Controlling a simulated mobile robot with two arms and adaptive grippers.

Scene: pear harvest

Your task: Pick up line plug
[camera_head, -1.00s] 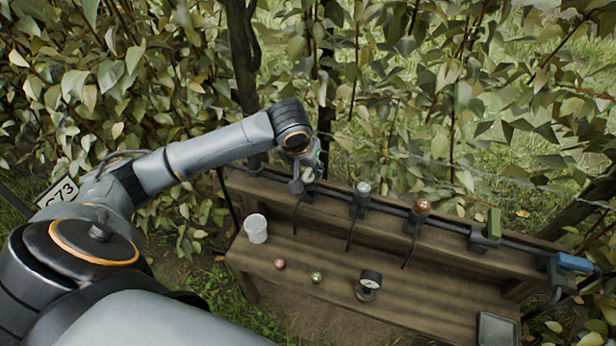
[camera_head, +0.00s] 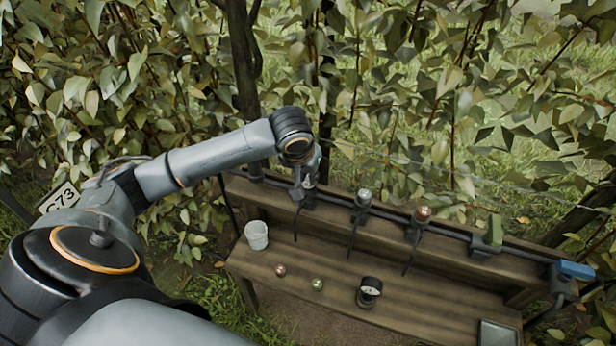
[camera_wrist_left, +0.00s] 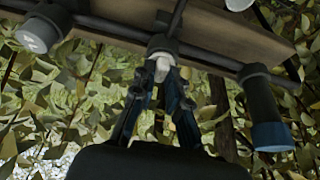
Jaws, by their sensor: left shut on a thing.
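The line plug (camera_wrist_left: 160,66), a small pale piece, sits at a dark collar on the pipe in the left wrist view. My left gripper (camera_wrist_left: 158,78) has its two dark fingers on either side of the plug and is shut on it. In the head view my left gripper (camera_head: 303,184) points down at the leftmost fitting on the pipe along the bench's back. The plug there is mostly hidden by the gripper and wrist. The plug appears to be still at its fitting. My right gripper is not in view.
The dark pipe (camera_head: 335,201) carries a grey-capped fitting (camera_head: 363,197), a copper-capped one (camera_head: 423,213), a green handle (camera_head: 494,227) and a blue handle (camera_head: 576,270). On the wooden bench (camera_head: 330,266) stand a white cup (camera_head: 257,235), two small balls and a gauge (camera_head: 370,288). Leafy branches crowd behind.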

